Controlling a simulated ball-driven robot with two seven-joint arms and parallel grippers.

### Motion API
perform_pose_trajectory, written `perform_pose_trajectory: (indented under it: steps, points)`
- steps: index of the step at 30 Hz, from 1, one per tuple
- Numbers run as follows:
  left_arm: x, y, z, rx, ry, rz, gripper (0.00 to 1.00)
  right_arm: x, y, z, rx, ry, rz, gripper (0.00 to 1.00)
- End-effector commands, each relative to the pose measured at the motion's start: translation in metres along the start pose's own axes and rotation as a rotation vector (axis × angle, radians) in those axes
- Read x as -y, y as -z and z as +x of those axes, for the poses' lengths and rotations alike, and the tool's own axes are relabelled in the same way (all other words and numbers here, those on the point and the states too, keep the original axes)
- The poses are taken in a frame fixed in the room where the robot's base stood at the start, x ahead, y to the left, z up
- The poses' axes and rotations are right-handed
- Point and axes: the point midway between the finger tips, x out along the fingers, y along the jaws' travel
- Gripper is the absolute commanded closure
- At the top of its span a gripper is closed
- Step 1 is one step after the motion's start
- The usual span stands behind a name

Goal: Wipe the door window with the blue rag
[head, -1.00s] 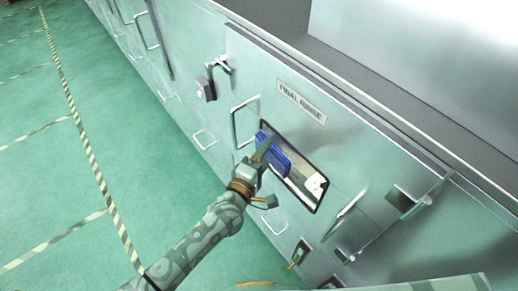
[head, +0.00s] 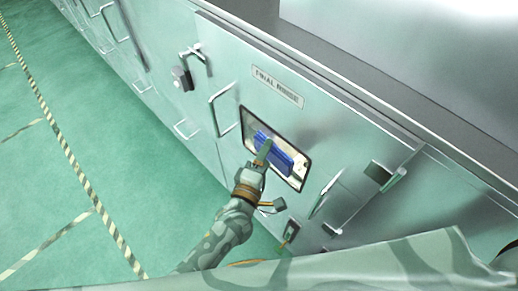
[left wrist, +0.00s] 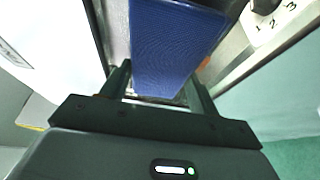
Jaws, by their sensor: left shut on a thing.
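The door window (head: 250,124) is a dark-framed pane in the steel door, below a "FINAL RINSE" label. The blue rag (head: 288,158) is over the middle of the pane and looks like a flat pad. My left gripper (head: 264,152) is shut on the rag and holds it at the window; whether it presses on the glass I cannot tell. In the left wrist view the rag (left wrist: 175,45) stands between the two fingers (left wrist: 158,88). My right gripper is not in view.
A door handle (head: 226,112) stands out left of the window. Latches stick out at the upper left (head: 192,66) and at the right (head: 384,176). A camouflage-patterned surface fills the bottom right. Green floor with striped tape is open at left.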

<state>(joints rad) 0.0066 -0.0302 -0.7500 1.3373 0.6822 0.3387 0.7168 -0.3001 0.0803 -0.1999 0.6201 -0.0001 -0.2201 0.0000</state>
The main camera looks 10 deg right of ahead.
Motion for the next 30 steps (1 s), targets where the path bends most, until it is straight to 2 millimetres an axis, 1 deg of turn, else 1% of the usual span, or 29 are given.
perform_pose_trajectory:
  steps: [1, 3, 11, 20, 28, 30]
  points:
    - [-0.001, -0.006, -0.002, 0.003, 0.000, -0.003, 0.76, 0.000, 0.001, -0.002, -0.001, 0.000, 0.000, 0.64]
    - [-0.001, -0.012, -0.005, 0.002, -0.001, -0.003, 0.76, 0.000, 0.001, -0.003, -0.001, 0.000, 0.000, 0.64]
    - [-0.001, -0.022, -0.009, 0.002, 0.000, -0.001, 0.76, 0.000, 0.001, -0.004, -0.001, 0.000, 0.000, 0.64]
    - [-0.001, -0.048, -0.021, 0.002, 0.001, -0.006, 0.76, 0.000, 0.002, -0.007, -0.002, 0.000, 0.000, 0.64]
    - [-0.001, -0.051, -0.023, 0.005, 0.001, -0.008, 0.76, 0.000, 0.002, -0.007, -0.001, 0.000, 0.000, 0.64]
    - [-0.001, -0.050, -0.026, 0.005, 0.002, -0.007, 0.76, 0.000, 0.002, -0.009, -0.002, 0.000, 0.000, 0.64]
